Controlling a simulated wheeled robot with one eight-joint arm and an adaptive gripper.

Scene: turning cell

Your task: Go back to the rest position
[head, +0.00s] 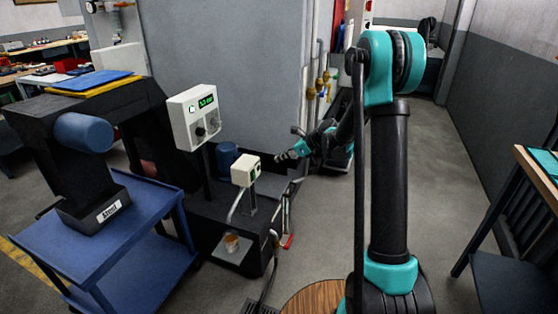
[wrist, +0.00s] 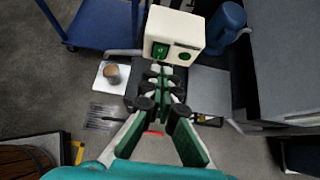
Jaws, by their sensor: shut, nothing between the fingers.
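My gripper (head: 284,156) is at the end of my arm in the head view, to the right of a small white box (head: 245,170) on a post. In the wrist view my gripper (wrist: 163,80) points away from the camera, with its dark, green-padded fingers drawn together and nothing between them. The white box (wrist: 175,32) shows just beyond the fingertips, with a green switch and a round green mark on its face. I cannot tell whether the fingers touch it. My arm reaches forward in the head view.
A copper-coloured cup (head: 231,242) stands on a pale plate low beside the box. A control panel (head: 194,117) with a green display stands behind. A blue cart (head: 130,230) is at left, a grey cabinet (head: 240,60) behind. The floor (head: 440,170) right of my arm is clear.

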